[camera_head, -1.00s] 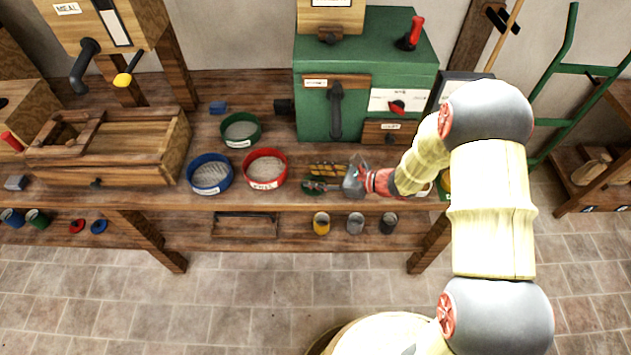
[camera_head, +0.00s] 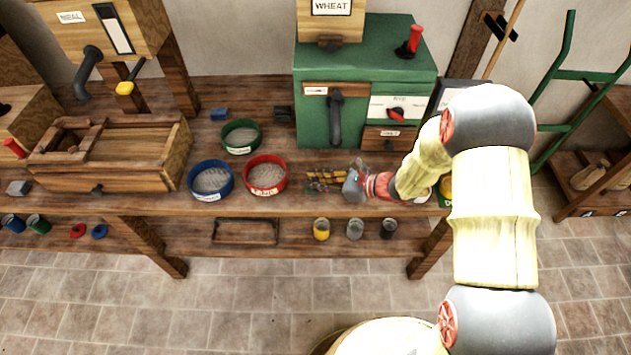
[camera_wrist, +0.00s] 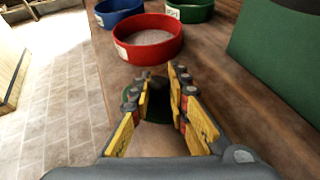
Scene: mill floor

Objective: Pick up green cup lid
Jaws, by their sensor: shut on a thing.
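The green cup lid (camera_wrist: 157,112) is a dark green disc seen between the fingers of my gripper in the wrist view, partly hidden by them. My gripper (camera_wrist: 162,74) has its yellow-and-dark fingers on either side of the lid and is shut on it. In the head view, my gripper (camera_head: 308,181) points left, low over the front of the bench, right of the red sieve. There the lid is mostly hidden by the fingers. I cannot tell whether it is clear of the bench top.
The red sieve (camera_head: 266,188), blue sieve (camera_head: 211,193) and green sieve (camera_head: 241,148) stand to the left. A green machine (camera_head: 365,60) stands behind my gripper. Several cups, including a yellow one (camera_head: 321,229), stand on the lower shelf. Red and blue lids (camera_head: 99,232) lie farther left.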

